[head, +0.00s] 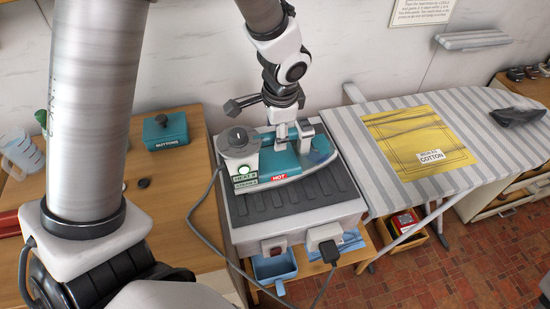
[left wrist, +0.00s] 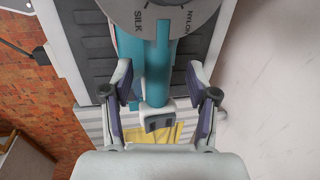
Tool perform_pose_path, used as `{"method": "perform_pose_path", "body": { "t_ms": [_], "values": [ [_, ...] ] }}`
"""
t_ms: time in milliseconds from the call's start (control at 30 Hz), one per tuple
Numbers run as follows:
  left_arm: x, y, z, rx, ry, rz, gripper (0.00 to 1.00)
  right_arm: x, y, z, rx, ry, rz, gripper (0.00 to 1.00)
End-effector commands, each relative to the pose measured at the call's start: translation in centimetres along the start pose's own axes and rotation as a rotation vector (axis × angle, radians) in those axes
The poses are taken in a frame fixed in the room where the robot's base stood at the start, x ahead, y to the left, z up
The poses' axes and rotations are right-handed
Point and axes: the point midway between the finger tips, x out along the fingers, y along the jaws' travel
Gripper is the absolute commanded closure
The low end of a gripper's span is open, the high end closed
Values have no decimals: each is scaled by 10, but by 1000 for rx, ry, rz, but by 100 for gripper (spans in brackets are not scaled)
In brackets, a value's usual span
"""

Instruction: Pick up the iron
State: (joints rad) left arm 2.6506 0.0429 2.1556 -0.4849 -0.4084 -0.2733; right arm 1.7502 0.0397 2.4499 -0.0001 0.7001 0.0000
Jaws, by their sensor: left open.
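The iron (head: 285,168) is teal and grey with a dial and a "HOT" tag. It rests on a dark ribbed pad on top of a grey station (head: 290,213). My left gripper (head: 294,130) is over the iron from above, open. In the left wrist view, the iron's teal handle (left wrist: 158,70) lies between the two fingers of my left gripper (left wrist: 160,85), with a visible gap on each side. The dial shows "SILK" and "NYLON". The underside of the iron is hidden. My right gripper does not show.
A striped ironing board (head: 355,140) with a yellow cloth (head: 419,138) stands to the right. A teal "BUTTONS" box (head: 165,131) sits on the wooden table at left. A grey cord (head: 207,242) runs down the station's left side to a plug at its front.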

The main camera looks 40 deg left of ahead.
Motion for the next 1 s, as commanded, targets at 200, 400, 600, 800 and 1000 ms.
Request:
{"method": "perform_pose_path", "body": {
  "t_ms": [200,400,600,800,1000],
  "values": [
    [25,0,0,-1,1,1,41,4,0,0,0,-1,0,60],
    [24,0,0,-1,1,0,59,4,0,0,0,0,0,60],
    [24,0,0,-1,1,0,100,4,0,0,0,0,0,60],
    [23,-1,-1,-1,2,-2,100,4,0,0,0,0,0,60],
    [19,-2,-1,-1,2,-2,100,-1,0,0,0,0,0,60]
  ]
}}
